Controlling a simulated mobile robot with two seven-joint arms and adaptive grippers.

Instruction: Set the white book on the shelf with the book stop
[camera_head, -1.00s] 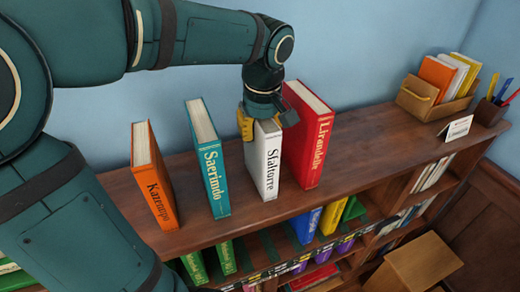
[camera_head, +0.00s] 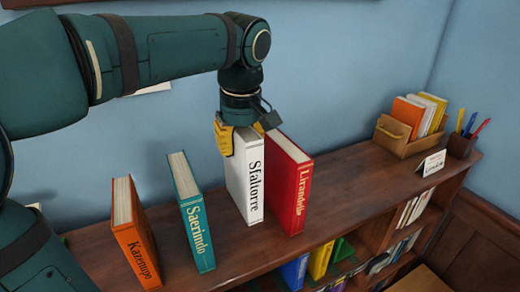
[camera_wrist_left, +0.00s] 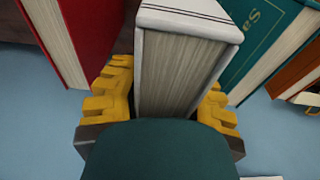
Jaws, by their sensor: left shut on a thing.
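The white book (camera_head: 246,178), lettered "Sfaltorre", stands upright on top of the bookcase, between the teal book and the red book. My left gripper (camera_head: 243,138) comes down from above and is shut on its upper part. In the left wrist view the yellow fingers (camera_wrist_left: 160,100) lie on both sides of the white book (camera_wrist_left: 182,65). I cannot tell whether its bottom edge touches the wood. A book stop cannot be made out for sure. My right gripper is not in view.
The red book (camera_head: 290,190) stands close right of the white one. The teal book (camera_head: 195,225) and orange book (camera_head: 137,245) stand to the left. A wooden box (camera_head: 393,138) of books, a card (camera_head: 431,164) and a pen cup (camera_head: 461,146) are at the right end. Lower shelves hold more books.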

